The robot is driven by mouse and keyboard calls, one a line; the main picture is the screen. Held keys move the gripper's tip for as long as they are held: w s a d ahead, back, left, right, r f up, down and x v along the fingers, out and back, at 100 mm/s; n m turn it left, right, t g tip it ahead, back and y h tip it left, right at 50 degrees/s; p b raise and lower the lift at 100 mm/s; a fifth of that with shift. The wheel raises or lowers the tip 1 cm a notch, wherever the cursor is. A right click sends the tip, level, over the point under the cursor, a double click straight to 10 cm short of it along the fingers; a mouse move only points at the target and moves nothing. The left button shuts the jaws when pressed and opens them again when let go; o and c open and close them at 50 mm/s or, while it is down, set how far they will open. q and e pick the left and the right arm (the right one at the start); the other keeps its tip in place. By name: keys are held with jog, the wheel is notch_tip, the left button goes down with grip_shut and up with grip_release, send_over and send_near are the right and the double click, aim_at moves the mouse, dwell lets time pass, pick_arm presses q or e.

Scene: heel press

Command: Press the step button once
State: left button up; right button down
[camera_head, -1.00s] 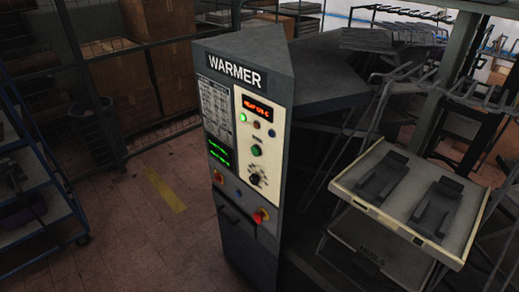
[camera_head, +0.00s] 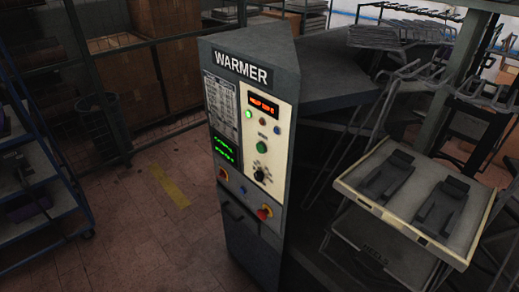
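A tall dark grey cabinet labelled WARMER (camera_head: 242,68) stands in the middle of the head view. Its cream control panel (camera_head: 273,155) faces me. The panel has a red lit display (camera_head: 263,105), a lit green lamp (camera_head: 249,115), a green button (camera_head: 262,147) and a black rotary knob (camera_head: 259,174). The small labels are too blurred to read, so I cannot tell which is the step button. Neither of my grippers is in view.
A tray table with two dark shoe-shaped pieces (camera_head: 415,196) stands right of the cabinet, with metal racks behind it. A blue-framed shelf cart (camera_head: 40,180) is at the left. Tiled floor (camera_head: 150,240) lies open between cart and cabinet.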

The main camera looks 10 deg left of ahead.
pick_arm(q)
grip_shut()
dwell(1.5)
